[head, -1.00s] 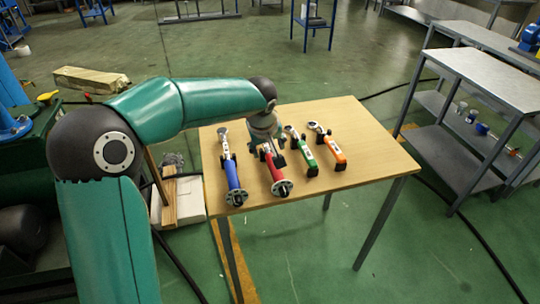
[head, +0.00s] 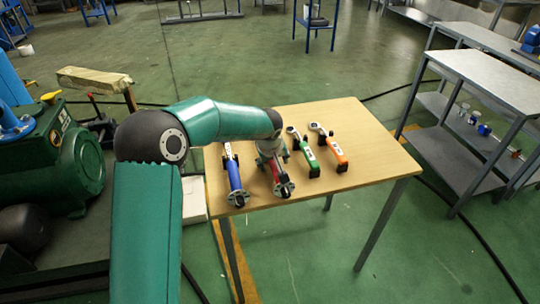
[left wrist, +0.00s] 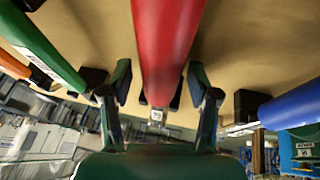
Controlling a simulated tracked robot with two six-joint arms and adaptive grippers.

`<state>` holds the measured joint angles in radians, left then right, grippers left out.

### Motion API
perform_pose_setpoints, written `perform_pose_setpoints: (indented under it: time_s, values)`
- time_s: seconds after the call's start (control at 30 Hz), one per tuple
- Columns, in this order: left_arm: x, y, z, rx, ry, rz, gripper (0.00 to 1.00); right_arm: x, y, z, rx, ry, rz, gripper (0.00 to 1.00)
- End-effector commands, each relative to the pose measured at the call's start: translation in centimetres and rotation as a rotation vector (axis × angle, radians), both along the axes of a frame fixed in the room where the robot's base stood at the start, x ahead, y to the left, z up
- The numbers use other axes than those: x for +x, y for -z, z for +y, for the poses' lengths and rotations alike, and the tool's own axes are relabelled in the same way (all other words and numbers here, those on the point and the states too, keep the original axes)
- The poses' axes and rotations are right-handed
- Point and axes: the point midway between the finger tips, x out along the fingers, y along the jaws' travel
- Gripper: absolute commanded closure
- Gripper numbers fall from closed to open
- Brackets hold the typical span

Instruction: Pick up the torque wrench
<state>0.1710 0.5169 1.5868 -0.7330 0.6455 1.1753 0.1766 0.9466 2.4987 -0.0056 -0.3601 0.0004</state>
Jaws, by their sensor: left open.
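Four wrench-like tools lie side by side on a wooden table: blue (head: 235,176), red (head: 276,175), green (head: 309,155) and orange (head: 336,150). I cannot tell from looks which one the task means by the torque wrench. My left gripper (head: 271,158) is over the red one and hides much of it. In the left wrist view the red handle (left wrist: 167,45) runs between the two open fingers (left wrist: 160,84), with a finger on each side; I cannot tell whether they touch it. The green tool (left wrist: 38,42) and blue tool (left wrist: 292,107) flank it. My right gripper is not in view.
The wooden table (head: 375,158) has free room right of the orange tool. A grey metal shelf unit (head: 485,80) stands to the right. A green machine (head: 65,150) is at the left. Black cables lie on the green floor.

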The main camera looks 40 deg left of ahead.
Motion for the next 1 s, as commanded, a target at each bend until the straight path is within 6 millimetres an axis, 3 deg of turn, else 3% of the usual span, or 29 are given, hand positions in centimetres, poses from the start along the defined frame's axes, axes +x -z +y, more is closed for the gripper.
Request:
perform_pose_setpoints:
  time_s: [0.1,0.47,1.0]
  values:
    - [0.01,-0.02,-0.03,0.0,0.001,0.0,0.41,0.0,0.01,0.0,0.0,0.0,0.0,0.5]
    - [0.04,-0.04,-0.1,0.0,0.002,0.0,1.0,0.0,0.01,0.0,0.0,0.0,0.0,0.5]
    - [0.2,-0.58,-0.07,0.002,0.003,-0.008,1.0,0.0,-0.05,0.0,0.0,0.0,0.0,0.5]
